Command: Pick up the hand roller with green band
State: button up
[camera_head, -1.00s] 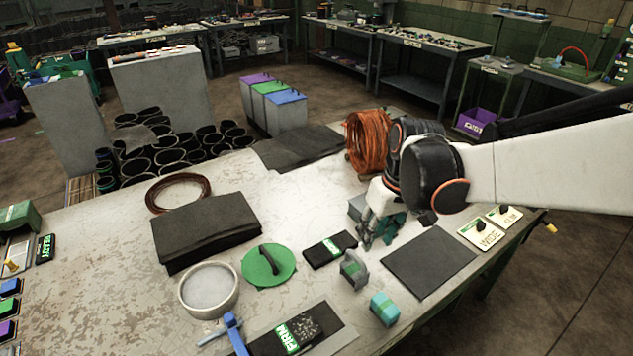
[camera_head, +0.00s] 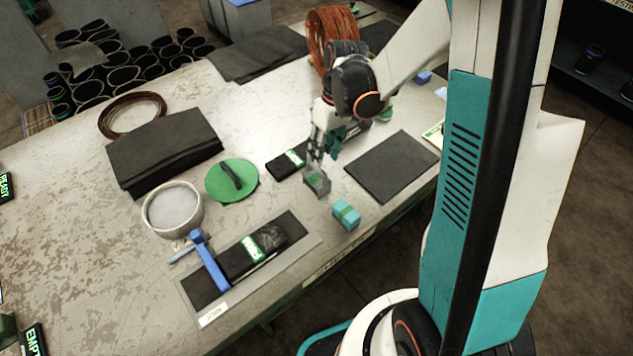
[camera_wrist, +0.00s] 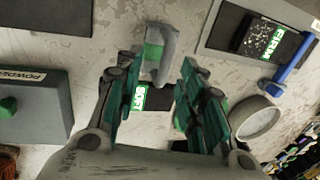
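The hand roller (camera_head: 317,184) is a small grey piece with a green band, resting on the worn white table. In the wrist view the roller (camera_wrist: 167,40) appears between and just beyond my fingertips, its green band towards the left finger. My gripper (camera_head: 316,160) is above and beside the roller in the head view, fingers pointing down. In the wrist view my gripper (camera_wrist: 160,64) is open, with a clear gap between its teal fingers. I see no firm contact with the roller. My fingers partly cover the roller's far side in the head view.
A teal block (camera_head: 346,215) stands close to the roller. A black sleeve labelled SOFT (camera_wrist: 139,97) lies on its other side. A dark mat (camera_head: 392,167), green lid (camera_head: 222,190), white bowl (camera_head: 150,215) and blue clamp (camera_head: 208,262) over a FIRM sleeve (camera_head: 235,259) are around.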

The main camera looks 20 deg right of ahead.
aim_at(317, 178)
jog(key=shift+s+a+f+b, duration=0.1)
jog(key=shift+a+f+b, duration=0.3)
jog(key=shift+f, duration=0.6)
jog(key=shift+s+a+f+b, duration=0.1)
jog(key=shift+a+f+b, duration=0.2)
jog(key=shift+f, duration=0.65)
jog(key=shift+a+f+b, duration=0.3)
jog(key=shift+f+b, duration=0.15)
jog(key=shift+f, duration=0.55)
grip_shut()
